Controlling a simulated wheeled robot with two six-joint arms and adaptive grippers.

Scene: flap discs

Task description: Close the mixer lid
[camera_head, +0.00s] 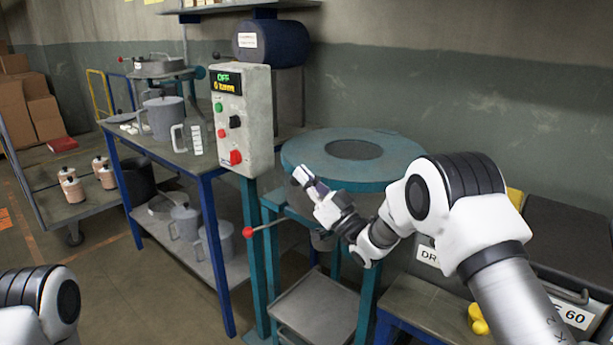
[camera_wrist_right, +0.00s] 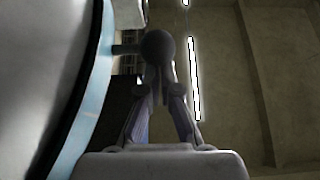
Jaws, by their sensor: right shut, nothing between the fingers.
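The mixer has a round teal top (camera_head: 300,152) with a dark grey round centre (camera_head: 353,150); I cannot tell whether that centre is a lid or an opening. My right gripper (camera_head: 304,177) is at the top's front left edge, shut and empty. In the right wrist view, the shut fingers (camera_wrist_right: 160,75) point at a dark round knob (camera_wrist_right: 158,45) on a short rod; I cannot tell whether they touch. The teal rim (camera_wrist_right: 92,100) curves along the left there. A red-ball lever (camera_head: 247,232) sticks out below the top. My left gripper is out of view.
A control box (camera_head: 241,120) reading OFF stands left of the top. A blue-legged bench (camera_head: 185,155) with grey pots is further left. A grey tray (camera_head: 315,308) lies below. Dark bins (camera_head: 570,235) and a yellow object (camera_head: 477,318) are at the right.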

